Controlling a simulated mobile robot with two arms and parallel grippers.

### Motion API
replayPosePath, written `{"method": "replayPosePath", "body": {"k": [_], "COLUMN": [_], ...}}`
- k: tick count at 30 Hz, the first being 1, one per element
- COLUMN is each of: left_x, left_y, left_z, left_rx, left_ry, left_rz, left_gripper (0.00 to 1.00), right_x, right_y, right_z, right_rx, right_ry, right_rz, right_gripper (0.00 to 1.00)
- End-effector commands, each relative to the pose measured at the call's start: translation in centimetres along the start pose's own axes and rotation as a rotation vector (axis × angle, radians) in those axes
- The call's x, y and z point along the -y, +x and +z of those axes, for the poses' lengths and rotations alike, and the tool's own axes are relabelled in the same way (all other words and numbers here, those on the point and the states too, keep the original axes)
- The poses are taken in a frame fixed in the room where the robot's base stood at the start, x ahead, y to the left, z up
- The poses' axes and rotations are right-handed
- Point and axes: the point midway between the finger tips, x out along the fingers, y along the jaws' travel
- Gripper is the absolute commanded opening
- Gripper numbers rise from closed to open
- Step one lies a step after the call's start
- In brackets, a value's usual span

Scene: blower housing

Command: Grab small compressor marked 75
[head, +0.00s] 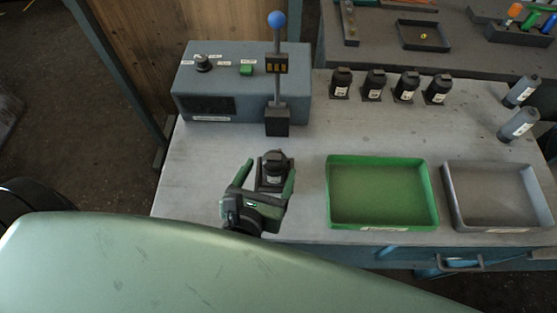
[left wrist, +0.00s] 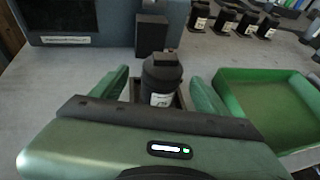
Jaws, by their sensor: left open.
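A small black compressor (head: 273,165) with a white label stands upright at the front of the bench, on a dark square base. In the left wrist view the compressor (left wrist: 162,78) stands between my green fingers; its label digits look like 75 but are small. My left gripper (head: 267,175) is open, with one finger on each side of the compressor and gaps visible. Several similar black compressors, one of them the leftmost (head: 341,84), stand in a row at the back. Their labels are too small to read. My right gripper is not in view.
A blue-grey control box (head: 225,85) and a blue-knobbed lever (head: 277,85) stand behind the compressor. A green tray (head: 333,195) and a grey tray (head: 450,195), both empty, lie to the right. The bench middle is clear.

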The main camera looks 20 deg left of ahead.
Motion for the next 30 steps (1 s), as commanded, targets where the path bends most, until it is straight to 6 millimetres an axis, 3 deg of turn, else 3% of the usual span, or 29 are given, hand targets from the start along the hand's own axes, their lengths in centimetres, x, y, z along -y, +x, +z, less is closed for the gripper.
{"method": "replayPosePath", "body": {"k": [10, 18, 25, 26, 30], "left_x": [0.1, 0.2, 0.2, 0.2, 0.2], "left_y": [4.1, 7.3, 7.5, 7.5, 7.5], "left_z": [0.0, -0.4, -0.5, -0.5, -0.5], "left_rx": [0.002, 0.000, -0.001, -0.001, -0.001], "left_ry": [-0.001, -0.001, -0.002, -0.002, -0.002], "left_rz": [0.003, 0.001, 0.000, 0.000, 0.000], "left_gripper": [0.75, 0.75, 0.75, 0.72, 0.33], "right_x": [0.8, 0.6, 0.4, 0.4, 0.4], "right_y": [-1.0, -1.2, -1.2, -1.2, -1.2], "right_z": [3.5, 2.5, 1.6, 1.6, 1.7], "right_rx": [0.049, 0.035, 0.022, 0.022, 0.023], "right_ry": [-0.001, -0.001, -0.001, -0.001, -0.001], "right_rz": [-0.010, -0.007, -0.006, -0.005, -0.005], "right_gripper": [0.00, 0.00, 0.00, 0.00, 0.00]}}
